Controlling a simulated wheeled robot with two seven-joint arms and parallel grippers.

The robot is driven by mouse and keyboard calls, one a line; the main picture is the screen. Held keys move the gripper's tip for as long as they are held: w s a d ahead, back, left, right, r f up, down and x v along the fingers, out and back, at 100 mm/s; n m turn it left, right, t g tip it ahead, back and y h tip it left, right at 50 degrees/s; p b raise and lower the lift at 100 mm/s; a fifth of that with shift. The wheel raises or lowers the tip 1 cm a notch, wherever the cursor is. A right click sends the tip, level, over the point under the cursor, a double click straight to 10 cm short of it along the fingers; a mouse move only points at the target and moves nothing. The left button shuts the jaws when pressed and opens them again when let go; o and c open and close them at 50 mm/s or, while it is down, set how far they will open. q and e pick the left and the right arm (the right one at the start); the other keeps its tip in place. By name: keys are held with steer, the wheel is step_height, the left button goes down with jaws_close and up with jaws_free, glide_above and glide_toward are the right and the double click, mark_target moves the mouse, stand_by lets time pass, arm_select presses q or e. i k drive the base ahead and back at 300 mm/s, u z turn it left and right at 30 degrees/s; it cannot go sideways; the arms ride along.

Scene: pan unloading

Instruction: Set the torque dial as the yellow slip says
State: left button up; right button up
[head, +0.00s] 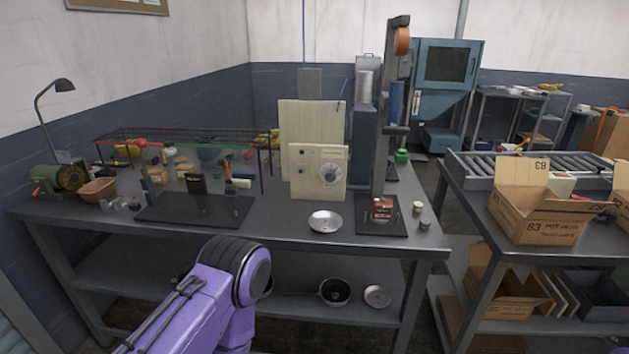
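A cream panel box (305,182) stands upright on the workbench. A round grey dial (329,174) is on the right of its front face, with small dark knobs to its left. The dial's marks and pointer are too small to read. I cannot pick out the yellow slip for certain, and no writing on one is legible. A purple arm of mine (215,290) reaches up from the bottom left in front of the bench edge.
The workbench (285,228) carries a metal dish (325,221) in front of the panel box. A dark column press (385,120) stands to its right, and a wire rack (190,135) to its left. Open cardboard boxes (540,220) sit on the right table.

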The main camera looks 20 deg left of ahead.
mark_target(330, 176)
steer(key=z, duration=0.1)
steer(key=i, duration=0.85)
steer(key=u, duration=0.65)
steer(key=i, duration=0.55)
steer(key=u, duration=0.5)
